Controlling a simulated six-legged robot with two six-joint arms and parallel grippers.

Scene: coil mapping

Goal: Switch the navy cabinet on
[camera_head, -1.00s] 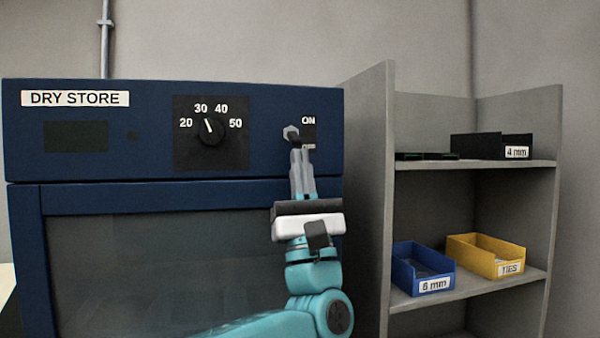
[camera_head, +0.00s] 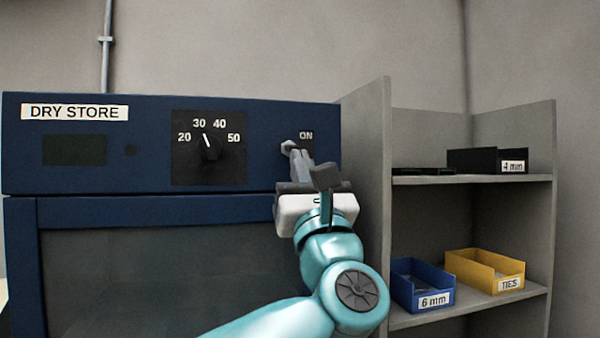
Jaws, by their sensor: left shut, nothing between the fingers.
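The navy cabinet (camera_head: 260,115), labelled DRY STORE, fills the left of the view. Its small display (camera_head: 75,150) is dark. A black dial (camera_head: 209,147) points a little left of straight up, near 30. At the panel's right is a dark switch plate (camera_head: 307,149) marked ON, with a light grey knob-like tip (camera_head: 288,146) at its left. My left gripper (camera_head: 297,153) is shut and empty, its fingertips up at this switch. The fingers hide much of the switch, so I cannot tell its position or whether they touch it. My right gripper is out of view.
A grey shelf unit (camera_head: 370,190) stands close at the cabinet's right. It holds a black 4 mm bin (camera_head: 475,160), a blue 6 mm bin (camera_head: 430,300) and a yellow TIES bin (camera_head: 470,263). The cabinet's glass door (camera_head: 160,270) is shut.

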